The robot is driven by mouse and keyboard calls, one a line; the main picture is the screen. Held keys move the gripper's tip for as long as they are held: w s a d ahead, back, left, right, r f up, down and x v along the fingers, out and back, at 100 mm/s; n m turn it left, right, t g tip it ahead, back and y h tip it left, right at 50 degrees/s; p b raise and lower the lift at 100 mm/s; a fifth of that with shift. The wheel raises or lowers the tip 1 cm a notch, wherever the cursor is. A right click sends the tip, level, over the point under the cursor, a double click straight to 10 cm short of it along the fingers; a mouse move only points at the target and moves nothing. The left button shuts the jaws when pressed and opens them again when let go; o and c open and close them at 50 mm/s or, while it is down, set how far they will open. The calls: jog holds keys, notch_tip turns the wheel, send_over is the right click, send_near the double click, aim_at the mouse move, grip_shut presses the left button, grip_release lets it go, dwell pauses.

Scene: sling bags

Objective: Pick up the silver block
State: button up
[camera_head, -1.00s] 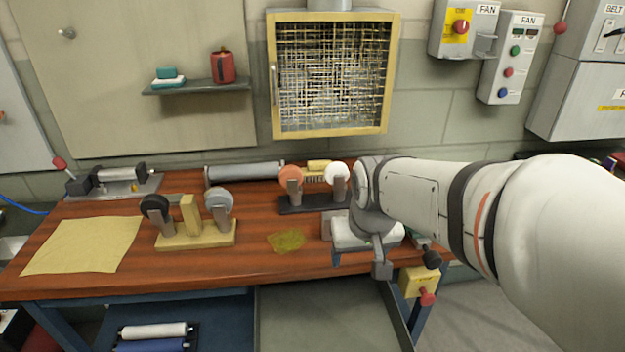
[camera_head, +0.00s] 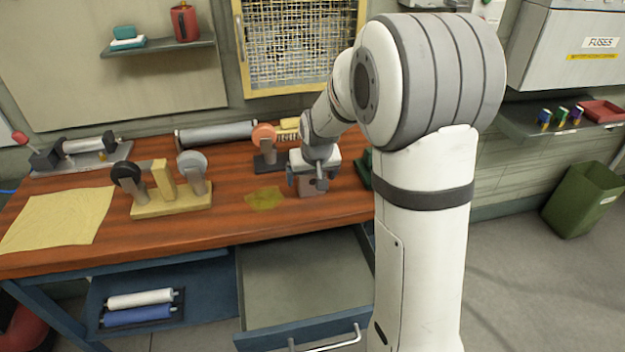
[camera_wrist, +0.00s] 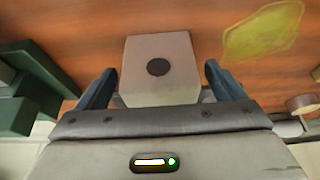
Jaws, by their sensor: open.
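The silver block (camera_wrist: 152,45) is pale grey with a dark round spot on its face. In the wrist view it stands on the wooden bench between the two blue fingers of my gripper (camera_wrist: 158,74). The fingers are spread, one on each side, with a gap showing beside the block. In the head view my gripper (camera_head: 308,185) points down over the block (camera_head: 313,188), which is partly hidden by the gripper.
A yellow-green stain (camera_head: 265,199) lies on the bench left of the block. A wooden stand with two wheels (camera_head: 172,205) is further left. A dark green object (camera_wrist: 30,85) is close by my gripper in the wrist view. An open drawer (camera_head: 305,275) juts out below.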

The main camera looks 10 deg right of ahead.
jog(key=shift+x, duration=1.05)
